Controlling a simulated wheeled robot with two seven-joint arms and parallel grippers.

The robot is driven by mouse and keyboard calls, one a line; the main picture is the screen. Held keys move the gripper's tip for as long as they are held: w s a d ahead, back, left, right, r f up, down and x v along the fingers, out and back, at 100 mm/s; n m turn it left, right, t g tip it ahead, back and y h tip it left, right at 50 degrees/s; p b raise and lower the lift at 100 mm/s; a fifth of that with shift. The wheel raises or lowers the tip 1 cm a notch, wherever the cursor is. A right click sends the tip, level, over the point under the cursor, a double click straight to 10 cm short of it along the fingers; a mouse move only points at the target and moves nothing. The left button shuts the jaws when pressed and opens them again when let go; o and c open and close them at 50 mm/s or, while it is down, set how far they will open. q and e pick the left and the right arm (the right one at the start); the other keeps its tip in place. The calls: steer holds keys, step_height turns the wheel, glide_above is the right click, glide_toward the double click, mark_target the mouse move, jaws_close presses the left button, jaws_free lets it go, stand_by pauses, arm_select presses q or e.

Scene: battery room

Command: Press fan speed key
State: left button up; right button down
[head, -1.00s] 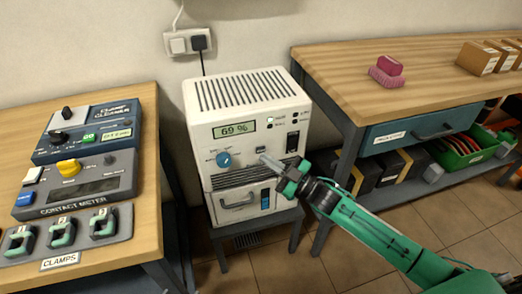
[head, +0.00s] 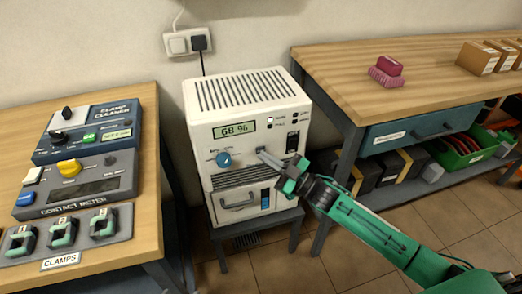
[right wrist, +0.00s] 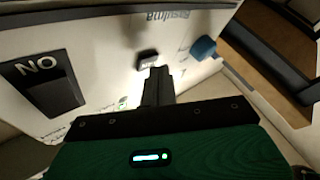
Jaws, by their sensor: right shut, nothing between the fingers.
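A white cabinet (head: 234,93) stands on a low stand, with a display (head: 234,129) reading 68 % and a blue knob (head: 223,159) on its front. A small dark key (right wrist: 147,60) shows in the right wrist view on the white panel; its lettering is too small to read. My right gripper (head: 263,154) is shut and empty, its tips at the panel right of the knob. In the right wrist view the fingertips (right wrist: 158,72) are right beside the key; I cannot tell whether they touch it. My left gripper is not in view.
A black rocker switch (head: 292,142) sits at the panel's right, and a drawer handle (head: 238,201) below. A bench with the contact meter (head: 80,185) and clamps stands left. A wooden workbench (head: 400,75) with a pink brush stands right.

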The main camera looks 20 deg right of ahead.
steer(key=shift+w, duration=0.35)
stand_by(0.6)
steer(key=shift+s+p, duration=0.45)
steer(key=shift+s, duration=0.35)
steer(key=s+p, duration=0.2)
steer(key=s, duration=0.3)
steer(key=shift+d, duration=0.1)
stand_by(0.6)
